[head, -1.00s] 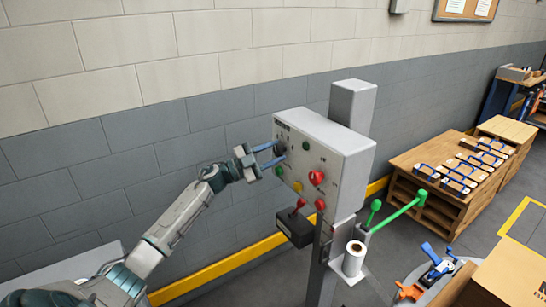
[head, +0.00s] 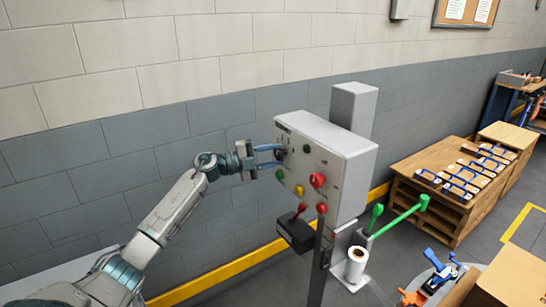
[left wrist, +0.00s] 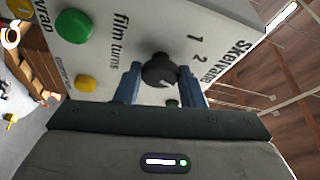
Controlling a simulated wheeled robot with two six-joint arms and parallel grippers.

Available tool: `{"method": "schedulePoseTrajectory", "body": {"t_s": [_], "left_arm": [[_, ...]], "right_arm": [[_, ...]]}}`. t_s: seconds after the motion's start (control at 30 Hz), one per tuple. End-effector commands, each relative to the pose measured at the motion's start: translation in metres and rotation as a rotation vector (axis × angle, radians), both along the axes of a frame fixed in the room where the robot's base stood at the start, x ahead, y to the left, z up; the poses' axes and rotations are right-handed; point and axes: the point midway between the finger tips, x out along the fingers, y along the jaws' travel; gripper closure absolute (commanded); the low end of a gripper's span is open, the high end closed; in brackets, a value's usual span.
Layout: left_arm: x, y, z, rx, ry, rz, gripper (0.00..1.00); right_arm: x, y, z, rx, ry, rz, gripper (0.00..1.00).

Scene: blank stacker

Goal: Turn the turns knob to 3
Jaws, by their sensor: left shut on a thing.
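The turns knob (left wrist: 158,72) is dark and round with a white pointer line, on the light grey panel of the control box (head: 337,152). The print "film turns" and the numerals 1 and 2 show around it in the left wrist view. I cannot read a 3 there. My left gripper (head: 277,156) reaches the panel from the left, its blue fingers on either side of the knob. It is shut on the knob, which the fingers mostly hide in the head view. My right gripper is not in view.
A red knob (head: 317,180) and green, yellow and red buttons sit on the same panel. Below are a black box with a red lever (head: 297,230) and a white roll (head: 355,264). Green-knobbed levers (head: 408,214) stand to the right. The wall is behind.

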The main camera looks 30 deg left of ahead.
Motion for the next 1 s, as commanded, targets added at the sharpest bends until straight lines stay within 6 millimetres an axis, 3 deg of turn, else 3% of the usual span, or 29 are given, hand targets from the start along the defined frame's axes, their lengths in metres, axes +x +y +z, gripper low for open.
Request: {"method": "schedulePoseTrajectory", "body": {"t_s": [0.4,0.43,0.5,0.53,0.83,1.0], "left_arm": [[0.0,0.0,-0.001,0.005,-0.001,-0.001,0.87],[0.0,0.0,-0.001,0.006,0.0,-0.001,0.59],[0.0,0.0,-0.001,0.005,-0.001,-0.001,0.45],[0.0,0.0,-0.001,0.005,-0.001,-0.001,0.43],[-0.001,0.001,-0.001,0.006,-0.001,0.0,0.43],[-0.011,0.012,-0.006,0.009,0.0,0.001,0.43]], "right_arm": [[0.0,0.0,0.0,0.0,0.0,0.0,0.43],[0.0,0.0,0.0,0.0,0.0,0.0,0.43],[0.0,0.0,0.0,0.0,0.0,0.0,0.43],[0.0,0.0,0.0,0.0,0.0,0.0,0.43],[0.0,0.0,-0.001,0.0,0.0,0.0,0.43],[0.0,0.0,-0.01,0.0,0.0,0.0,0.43]]}}
